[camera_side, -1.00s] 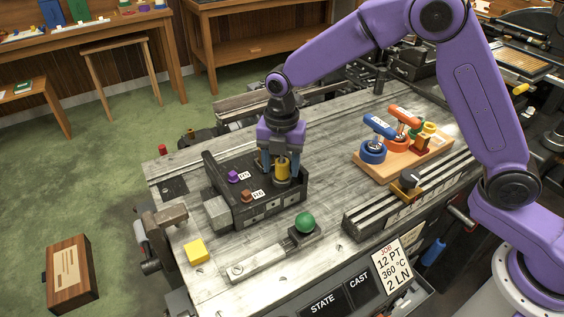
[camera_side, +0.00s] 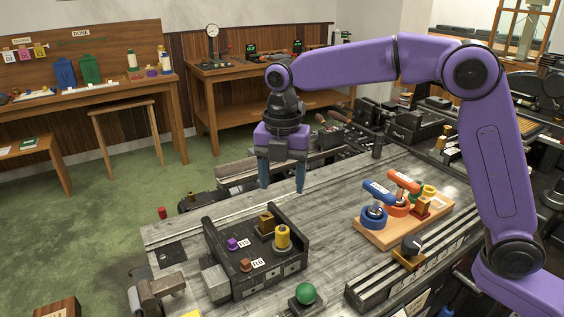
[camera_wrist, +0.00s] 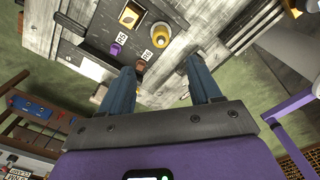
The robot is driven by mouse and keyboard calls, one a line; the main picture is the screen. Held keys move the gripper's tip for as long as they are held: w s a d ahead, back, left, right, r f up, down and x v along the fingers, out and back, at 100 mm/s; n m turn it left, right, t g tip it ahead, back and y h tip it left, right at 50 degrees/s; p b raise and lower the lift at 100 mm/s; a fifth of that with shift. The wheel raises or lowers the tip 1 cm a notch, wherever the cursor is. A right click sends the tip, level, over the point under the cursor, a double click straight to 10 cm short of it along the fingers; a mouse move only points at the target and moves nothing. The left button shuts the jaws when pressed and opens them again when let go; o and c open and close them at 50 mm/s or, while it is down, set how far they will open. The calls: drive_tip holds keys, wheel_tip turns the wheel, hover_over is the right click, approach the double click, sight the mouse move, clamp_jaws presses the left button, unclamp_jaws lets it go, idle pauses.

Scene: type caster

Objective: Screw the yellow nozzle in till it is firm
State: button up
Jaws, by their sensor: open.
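The yellow nozzle (camera_side: 282,237) stands upright in a dark round seat at the right end of the black caster block (camera_side: 213,257). In the wrist view the nozzle (camera_wrist: 161,36) shows beyond my fingertips, near the top middle. My gripper (camera_side: 281,188) is open and empty, pointing down, well above the block and apart from the nozzle. In the wrist view its two blue fingers (camera_wrist: 160,75) are spread wide with nothing between them. How deep the nozzle's thread sits is hidden.
A purple peg (camera_side: 232,243), a brown peg (camera_side: 245,265) and a brass piece (camera_side: 266,222) sit on the block. A green ball (camera_side: 305,293) is in front. A wooden board (camera_side: 375,236) with blue and orange handled tools stands to the right.

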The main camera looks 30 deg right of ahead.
sight(282, 229)
wheel_tip(282, 229, up, 2)
drive_tip(key=shift+r, duration=0.2)
drive_tip(key=shift+a+r, duration=0.1)
drive_tip(key=shift+r, duration=0.35)
drive_tip(key=c, duration=0.3)
wheel_tip(282, 229, down, 17)
drive_tip(key=m, duration=0.1)
drive_tip(key=m+h, duration=0.1)
drive_tip(key=m, duration=0.1)
drive_tip(key=shift+s+f+t+h, duration=0.1)
drive_tip(key=shift+f+t+h, duration=0.1)
drive_tip(key=shift+t+h, duration=0.15)
clamp_jaws()
drive_tip(key=shift+c, duration=0.2)
unclamp_jaws()
